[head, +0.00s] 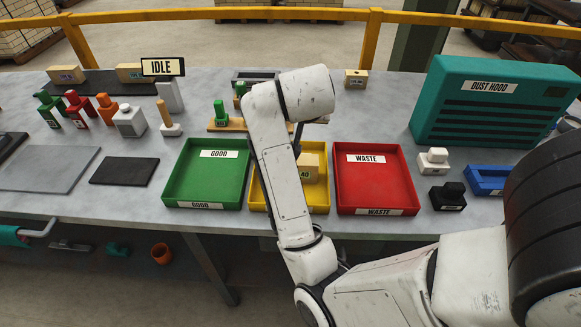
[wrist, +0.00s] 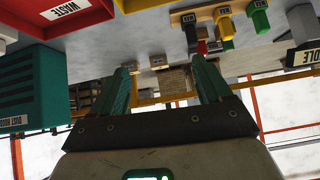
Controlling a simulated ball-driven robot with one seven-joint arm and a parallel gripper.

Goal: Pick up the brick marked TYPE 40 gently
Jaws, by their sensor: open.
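A tan brick (head: 313,166) lies in the yellow tray (head: 320,208) in the head view. A "40" shows on its label; the rest of the label and the brick's left side are hidden behind my arm. My gripper (wrist: 161,67) shows in the wrist view with its two teal fingers spread wide and nothing between them. In the head view my gripper is mostly hidden behind my arm link, over the area of the yellow tray. The brick in the tray cannot be made out in the wrist view.
A green GOOD tray (head: 172,185) and a red WASTE tray (head: 343,185) flank the yellow one. A teal dust hood (head: 480,115) stands at right. Other tan bricks (head: 356,79) sit along the back. Several coloured stamps (head: 77,104) and an IDLE sign (head: 163,67) stand left.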

